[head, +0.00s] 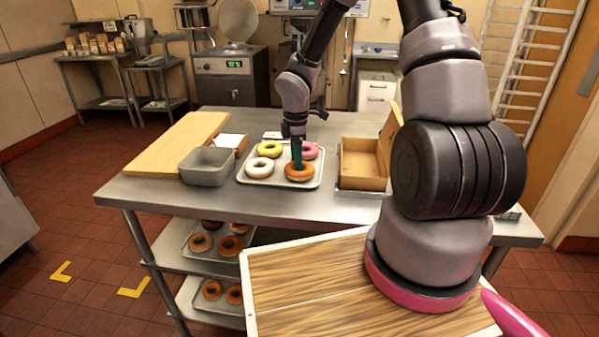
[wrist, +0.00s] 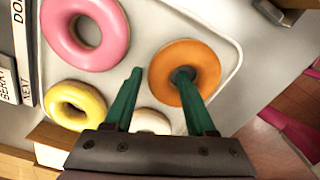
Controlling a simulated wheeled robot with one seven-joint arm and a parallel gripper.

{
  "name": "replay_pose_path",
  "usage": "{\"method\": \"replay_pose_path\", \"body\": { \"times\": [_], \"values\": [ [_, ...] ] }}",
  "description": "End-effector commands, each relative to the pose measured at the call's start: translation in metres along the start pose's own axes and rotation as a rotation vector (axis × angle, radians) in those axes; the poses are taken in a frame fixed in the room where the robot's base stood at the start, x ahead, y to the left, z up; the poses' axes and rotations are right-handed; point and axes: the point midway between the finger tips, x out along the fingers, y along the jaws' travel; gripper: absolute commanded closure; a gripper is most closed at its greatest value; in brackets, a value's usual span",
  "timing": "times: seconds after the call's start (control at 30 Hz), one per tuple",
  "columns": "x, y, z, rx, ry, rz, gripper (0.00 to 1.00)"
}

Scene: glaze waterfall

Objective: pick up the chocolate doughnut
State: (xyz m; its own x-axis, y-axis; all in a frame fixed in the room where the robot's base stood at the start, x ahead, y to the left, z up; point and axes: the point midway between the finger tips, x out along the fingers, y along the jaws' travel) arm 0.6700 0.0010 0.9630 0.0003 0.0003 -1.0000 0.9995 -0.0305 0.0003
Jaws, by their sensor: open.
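No doughnut on the tray (head: 268,183) looks clearly dark chocolate. An orange-brown doughnut (head: 299,178) lies at the tray's front right; it also shows in the wrist view (wrist: 205,60). A pink doughnut (head: 310,151), a yellow doughnut (head: 269,148) and a white doughnut (head: 260,166) share the tray. My gripper (head: 297,165) is open over the orange-brown doughnut. In the wrist view one green finger of my gripper (wrist: 160,75) points at the doughnut's hole and the other lies outside its ring. I cannot tell whether the fingers touch it.
A grey metal pan (head: 207,168) and a wooden board (head: 180,142) are left of the tray. An open cardboard box (head: 362,165) is on the right. Trays of brown doughnuts (head: 212,290) sit on the lower shelves. The steel table's (head: 240,204) front strip is clear.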

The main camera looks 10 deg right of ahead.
Motion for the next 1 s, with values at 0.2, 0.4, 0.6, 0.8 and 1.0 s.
{"method": "replay_pose_path", "body": {
  "times": [0.2,0.4,0.6,0.8,1.0],
  "values": [
    [0.000,0.000,0.000,0.001,0.000,0.000,0.71],
    [-0.001,0.000,0.000,0.001,0.000,0.000,1.00],
    [-0.003,0.000,0.000,0.002,0.000,0.001,1.00],
    [-0.030,0.001,0.001,0.004,0.000,0.004,1.00],
    [-0.071,0.001,0.001,0.006,-0.001,0.005,1.00]
  ]
}}
